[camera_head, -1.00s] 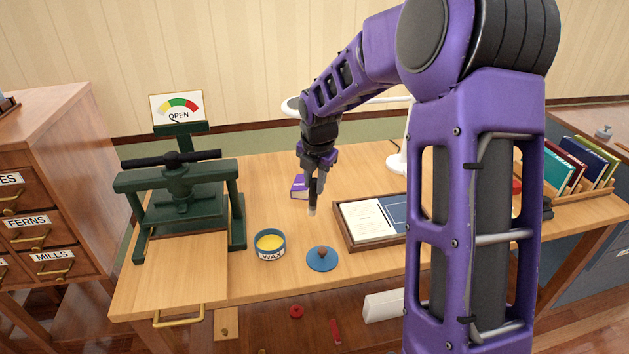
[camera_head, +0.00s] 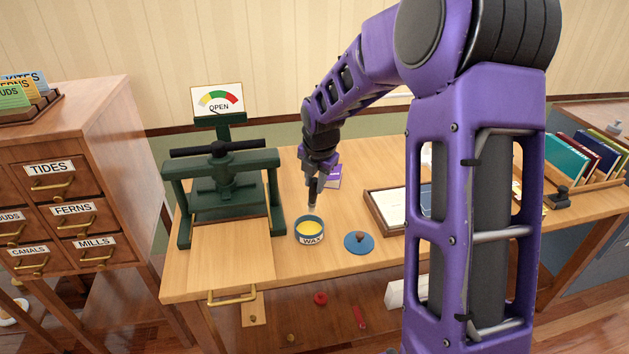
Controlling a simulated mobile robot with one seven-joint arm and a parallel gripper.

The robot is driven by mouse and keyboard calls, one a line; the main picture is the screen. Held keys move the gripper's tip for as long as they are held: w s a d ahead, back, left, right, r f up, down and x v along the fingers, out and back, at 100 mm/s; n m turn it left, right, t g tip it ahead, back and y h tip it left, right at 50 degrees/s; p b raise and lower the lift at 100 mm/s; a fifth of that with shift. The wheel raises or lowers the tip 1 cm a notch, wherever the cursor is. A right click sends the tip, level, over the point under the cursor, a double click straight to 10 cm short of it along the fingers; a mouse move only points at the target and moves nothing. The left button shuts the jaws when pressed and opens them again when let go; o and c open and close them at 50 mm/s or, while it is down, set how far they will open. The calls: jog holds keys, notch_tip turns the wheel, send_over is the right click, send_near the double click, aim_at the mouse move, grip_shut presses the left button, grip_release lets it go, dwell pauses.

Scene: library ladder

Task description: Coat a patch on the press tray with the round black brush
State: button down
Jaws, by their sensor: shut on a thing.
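My gripper (camera_head: 316,172) is shut on a dark, slim brush (camera_head: 313,190), which hangs upright with its pale tip down. The brush tip appears just above or behind the far rim of the blue wax tin (camera_head: 310,238); I cannot tell whether it touches. The tin is open and shows yellow wax. The press tray (camera_head: 232,265) is a bare, light wooden board with a brass handle at its front. It sticks out toward me from under the green press (camera_head: 220,190), left of the tin.
A wooden tray (camera_head: 384,222) with papers is farther right, partly hidden by my arm. A drawer cabinet (camera_head: 90,140) stands at the left. A gauge sign (camera_head: 218,100) above the press reads OPEN.

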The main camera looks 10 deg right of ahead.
jog(key=shift+s+a+f, duration=0.1)
jog(key=shift+a, duration=0.25)
notch_tip(320, 180, down, 6)
jog(key=b, duration=0.5)
jog(key=shift+f+b, duration=0.35)
jog(key=shift+f, duration=0.2)
dwell(2.3)
jog(key=shift+r, duration=0.1)
jog(key=shift+r+p, duration=2.95)
jog(key=shift+r, duration=0.55)
